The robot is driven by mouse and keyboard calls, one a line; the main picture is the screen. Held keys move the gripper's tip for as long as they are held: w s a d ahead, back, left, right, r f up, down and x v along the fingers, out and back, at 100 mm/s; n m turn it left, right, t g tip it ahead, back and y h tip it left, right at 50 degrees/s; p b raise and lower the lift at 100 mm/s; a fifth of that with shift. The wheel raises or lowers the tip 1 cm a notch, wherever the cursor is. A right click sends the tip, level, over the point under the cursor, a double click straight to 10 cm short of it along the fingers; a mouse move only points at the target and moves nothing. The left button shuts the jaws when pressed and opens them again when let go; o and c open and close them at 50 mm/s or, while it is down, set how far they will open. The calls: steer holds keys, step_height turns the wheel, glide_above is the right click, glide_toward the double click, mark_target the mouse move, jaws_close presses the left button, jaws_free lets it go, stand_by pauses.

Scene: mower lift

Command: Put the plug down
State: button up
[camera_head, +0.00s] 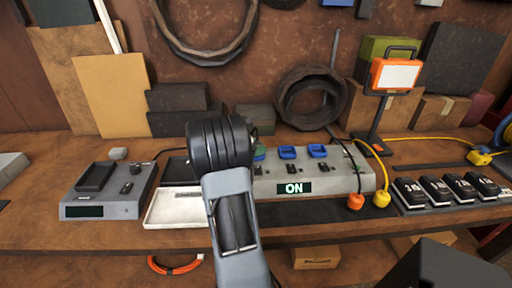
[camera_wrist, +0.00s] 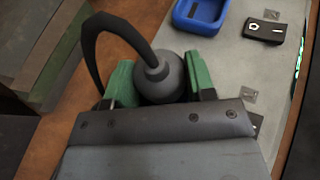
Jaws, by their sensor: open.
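A dark grey plug (camera_wrist: 163,84) with a thick black cord shows in the wrist view. It stands between the two green fingers of my gripper (camera_wrist: 160,76), which is open around it; I cannot tell if either finger touches it. The plug's lower end is hidden by my gripper body. The grey power strip (camera_head: 365,182) lies on the workbench, with blue sockets (camera_head: 288,152), dark switches and a lit "ON" display (camera_head: 294,188). A blue socket (camera_wrist: 203,14) and a switch (camera_wrist: 264,30) also show in the wrist view. My arm hides most of the gripper in the head view.
An orange plug (camera_head: 355,201) and a yellow plug (camera_head: 381,199) hang at the strip's front right. Numbered black batteries (camera_head: 440,190) sit in a rack to the right. A grey device (camera_head: 108,192) stands left, a work lamp (camera_head: 396,75) behind.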

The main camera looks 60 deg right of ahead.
steer(key=shift+a+p, duration=0.1)
steer(key=shift+p, duration=0.2)
steer(key=shift+o, duration=0.5)
steer(key=shift+w+a+r, duration=0.1)
steer(key=shift+a+r, duration=0.05)
steer(key=shift+r, duration=0.05)
steer(key=r+v, duration=0.1)
steer(key=v, duration=0.9)
steer(key=s+a+f+m+t+y, duration=0.1)
steer(key=a+m+t+y, duration=0.3)
steer(key=a, duration=1.3)
steer(key=s+a+f+m+t+y, duration=0.1)
steer(key=s+a+m+t+y, duration=0.3)
steer(key=a, duration=1.4)
steer(key=m+t+y, duration=0.1)
steer(key=m+y, duration=0.3)
steer(key=shift+f+m+y, duration=0.3)
steer(key=shift+m, duration=0.1)
